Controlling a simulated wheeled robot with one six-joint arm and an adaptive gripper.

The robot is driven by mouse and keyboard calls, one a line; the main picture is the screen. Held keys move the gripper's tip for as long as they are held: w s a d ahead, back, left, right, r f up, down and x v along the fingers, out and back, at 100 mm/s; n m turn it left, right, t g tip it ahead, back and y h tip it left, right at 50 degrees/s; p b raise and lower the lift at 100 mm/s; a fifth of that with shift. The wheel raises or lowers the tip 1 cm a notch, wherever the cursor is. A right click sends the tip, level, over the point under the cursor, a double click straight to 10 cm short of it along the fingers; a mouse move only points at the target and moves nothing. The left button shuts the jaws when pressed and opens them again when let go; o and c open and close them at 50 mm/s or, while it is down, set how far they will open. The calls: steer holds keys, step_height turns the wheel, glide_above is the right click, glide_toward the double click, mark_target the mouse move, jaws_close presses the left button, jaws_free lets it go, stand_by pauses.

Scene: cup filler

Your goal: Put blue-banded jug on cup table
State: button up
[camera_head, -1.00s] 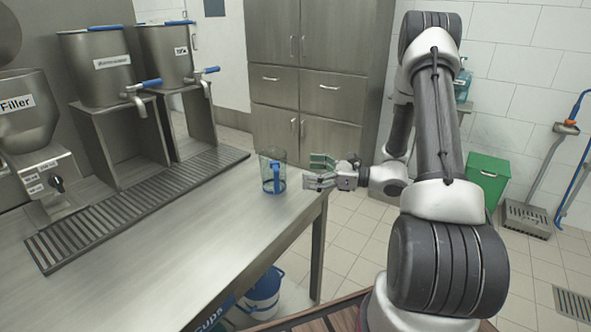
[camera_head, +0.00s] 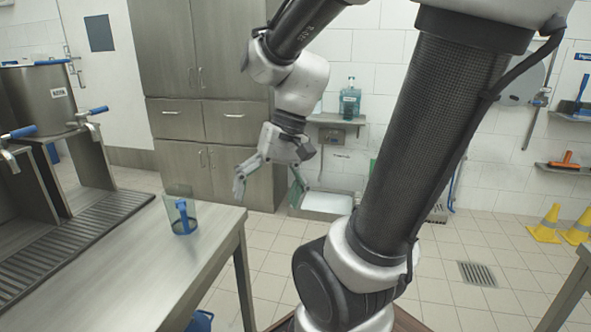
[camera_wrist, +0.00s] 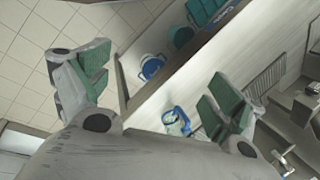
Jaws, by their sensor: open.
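The blue-banded jug (camera_head: 181,215), clear with a blue handle, stands upright near the end of the steel counter (camera_head: 135,285). It also shows in the wrist view (camera_wrist: 177,120), near one finger in the picture but apart from it. My gripper (camera_head: 268,188) is open and empty. It hangs with fingers pointing down, to the right of the jug and off the counter's end. The wrist view shows its green-padded fingers (camera_wrist: 160,92) wide apart. A corner of another table (camera_head: 575,295) shows at the right edge; I cannot tell whether it is the cup table.
Metal dispensers with blue-handled taps (camera_head: 85,115) and a slotted drain (camera_head: 75,235) line the counter's left. Steel cabinets (camera_head: 205,120) stand behind. A sink (camera_head: 325,203) is at the back wall. Yellow cones (camera_head: 545,222) stand at the right. The tiled floor between is open.

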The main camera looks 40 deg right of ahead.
steer(key=s+d+r+n+t+h, duration=0.2)
steer(key=d+r+n+t+h, duration=0.1)
steer(key=d+r+n+t, duration=0.1)
steer(key=shift+d+r+h, duration=0.4)
steer(key=shift+d+r, duration=0.05)
steer(key=shift+d, duration=0.25)
steer(key=shift+c, duration=0.4)
stand_by(0.5)
